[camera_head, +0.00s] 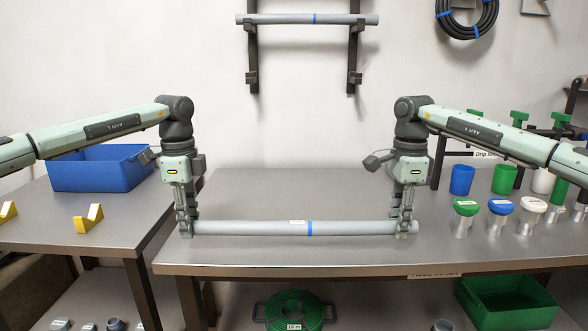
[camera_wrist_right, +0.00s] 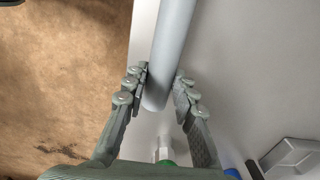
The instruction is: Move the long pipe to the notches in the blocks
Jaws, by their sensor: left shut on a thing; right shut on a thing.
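The long pipe (camera_head: 260,228) is grey with a blue band and lies level along the front of the middle table. My left gripper (camera_head: 187,230) is shut on its left end. My right gripper (camera_head: 404,230) is shut on its right end. In the right wrist view the pipe (camera_wrist_right: 170,55) runs between the fingers of my right gripper (camera_wrist_right: 160,95). I cannot tell whether the pipe touches the tabletop. Two yellow notched blocks, one at the far left (camera_head: 8,213) and one nearer (camera_head: 89,219), stand on the left table.
A blue bin (camera_head: 100,168) stands at the back of the left table (camera_head: 50,236). The middle table (camera_head: 290,190) is clear behind the pipe. Several cups and capped fittings (camera_head: 501,207) stand at its right. Another pipe (camera_head: 280,19) rests on wall brackets.

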